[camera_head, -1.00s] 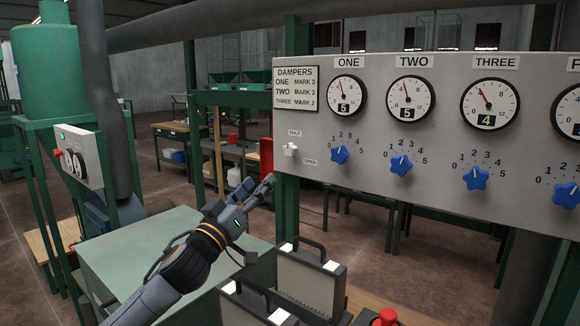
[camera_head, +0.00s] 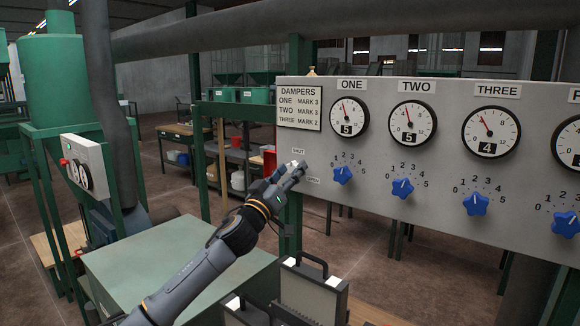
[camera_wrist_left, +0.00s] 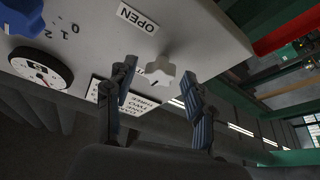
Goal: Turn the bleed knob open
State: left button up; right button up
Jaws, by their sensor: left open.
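The bleed knob is the small white lobed knob (camera_wrist_left: 160,71) on the grey panel (camera_head: 410,120), in the wrist view beside the OPEN label (camera_wrist_left: 138,18). In the head view my left gripper (camera_head: 296,172) covers most of the knob, below the SHUT label (camera_head: 298,151). The left gripper is open, its fingers on either side of the knob in the wrist view (camera_wrist_left: 160,88). I cannot tell whether they touch it. My right gripper is not in view.
Blue damper knobs (camera_head: 342,175) sit right of the gripper below round gauges (camera_head: 348,116). A DAMPERS plate (camera_head: 299,107) is above it. A green cabinet top (camera_head: 165,250) and a grey case (camera_head: 312,290) stand below. A green machine (camera_head: 55,80) is at left.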

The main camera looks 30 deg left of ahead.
pick_arm(q)
jog(key=shift+w, duration=0.25)
grip_shut()
